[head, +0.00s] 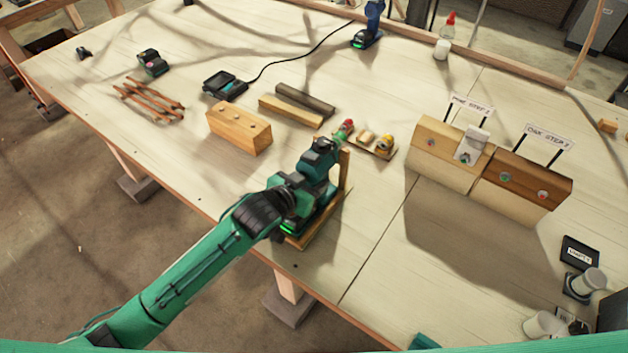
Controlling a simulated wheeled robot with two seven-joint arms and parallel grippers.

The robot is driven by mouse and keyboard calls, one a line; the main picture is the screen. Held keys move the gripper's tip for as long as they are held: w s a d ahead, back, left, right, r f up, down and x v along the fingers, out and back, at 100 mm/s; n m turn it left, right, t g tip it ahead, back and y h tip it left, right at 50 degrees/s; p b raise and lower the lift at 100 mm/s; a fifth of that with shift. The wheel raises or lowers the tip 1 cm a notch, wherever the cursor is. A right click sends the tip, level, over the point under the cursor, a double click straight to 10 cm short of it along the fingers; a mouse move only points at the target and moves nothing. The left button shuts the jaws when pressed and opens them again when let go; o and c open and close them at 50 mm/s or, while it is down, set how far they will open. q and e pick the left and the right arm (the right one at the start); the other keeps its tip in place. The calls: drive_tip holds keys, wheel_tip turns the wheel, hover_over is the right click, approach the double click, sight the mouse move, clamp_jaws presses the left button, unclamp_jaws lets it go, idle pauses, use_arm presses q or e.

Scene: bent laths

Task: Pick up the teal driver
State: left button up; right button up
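The teal driver (316,166) is near the front edge of the table, in a light wooden stand (344,172). Its body is teal and black, its front end points up and right, and a green light glows low at its left. My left arm reaches in from the lower left, and my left gripper (296,196) is at the driver's handle. The wrist hides the fingers and part of the handle, so I cannot tell whether they are closed on it. My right gripper is not in view.
A wooden block (239,130) lies left of the driver, and a small tray (384,154) with parts lies behind it. Two sloped wooden blocks (440,140) (519,182) with signs stand at right. A blue driver (370,24) stands at the back. The front-centre table is clear.

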use_arm(q)
drive_tip(key=shift+r, duration=0.3)
